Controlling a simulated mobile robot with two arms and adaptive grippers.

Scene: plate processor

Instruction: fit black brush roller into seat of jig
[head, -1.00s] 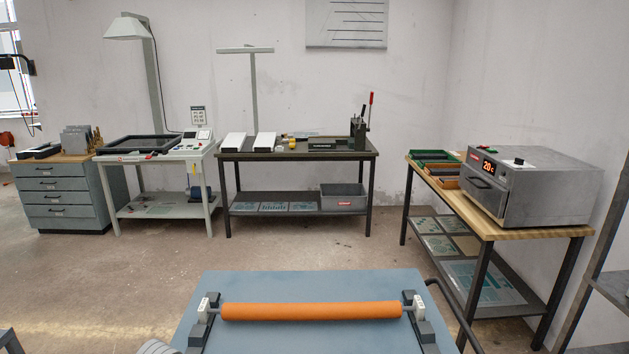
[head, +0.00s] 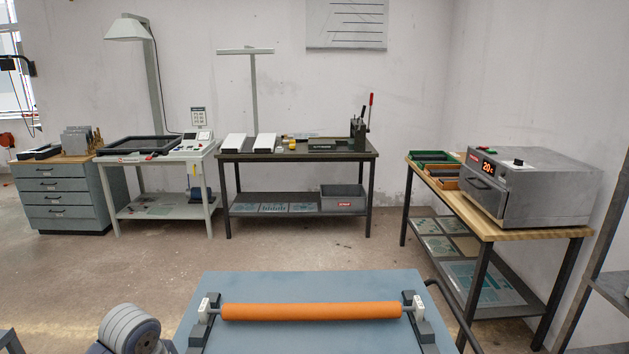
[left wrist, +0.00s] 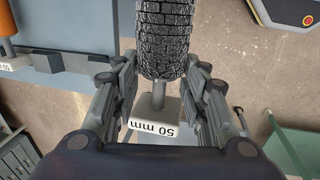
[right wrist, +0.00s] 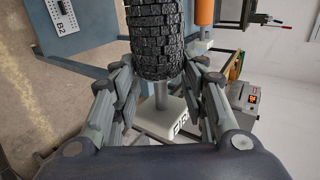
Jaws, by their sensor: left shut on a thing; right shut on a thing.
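The black brush roller (left wrist: 163,40) has a rough, patterned black surface and also shows in the right wrist view (right wrist: 155,40). My left gripper (left wrist: 163,72) is shut on its one end, by a pale block marked "50 mm" (left wrist: 158,115). My right gripper (right wrist: 160,70) is shut on the other end, by a pale lettered block (right wrist: 165,118). Neither gripper nor the black roller shows in the head view. An orange roller (head: 312,311) lies across two dark supports (head: 201,328) (head: 421,318) on a blue-grey top. Which part is the jig's seat, I cannot tell.
The blue-grey top (head: 310,283) is close in front. Open floor (head: 300,256) lies beyond it. A dark bench (head: 300,156) stands at the back wall. A wooden table (head: 450,195) with a grey oven (head: 530,185) stands at the right.

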